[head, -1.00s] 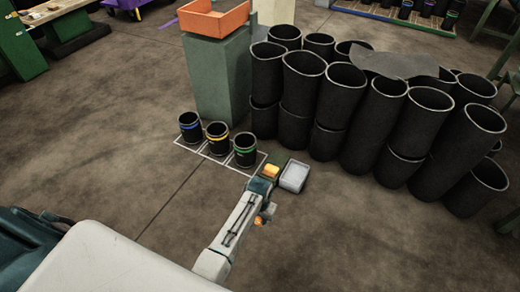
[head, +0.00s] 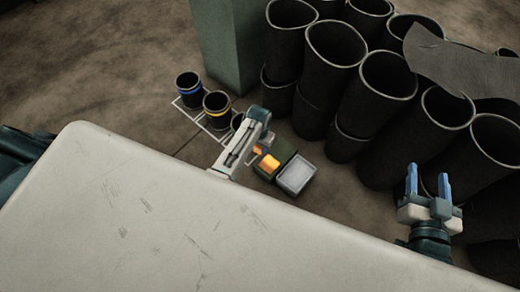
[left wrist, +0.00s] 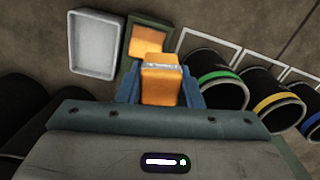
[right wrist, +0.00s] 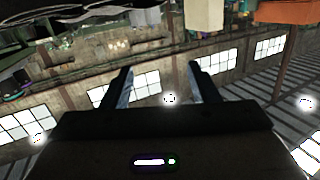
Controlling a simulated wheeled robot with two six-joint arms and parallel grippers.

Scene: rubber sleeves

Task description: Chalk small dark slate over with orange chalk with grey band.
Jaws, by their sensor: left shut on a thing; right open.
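The small dark slate (head: 277,178) lies on the floor, seen with a dark green frame and a bright orange patch across its face. It also shows in the left wrist view (left wrist: 127,54). My left gripper (left wrist: 160,90) is shut on the orange chalk (left wrist: 160,84), whose grey band (left wrist: 163,67) shows near its far end. The chalk end is close to the slate's near edge; I cannot tell whether they touch. In the head view my left gripper (head: 258,151) is partly hidden by its arm. My right gripper (head: 428,182) is open, empty and pointing up.
A pale grey tray (head: 296,174) lies right beside the slate. Sleeves with blue (head: 188,87), yellow (head: 216,108) and green (left wrist: 217,77) bands stand in white floor outlines. Tall black sleeves (head: 335,60) crowd the right. A green pedestal (head: 225,45) stands behind.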

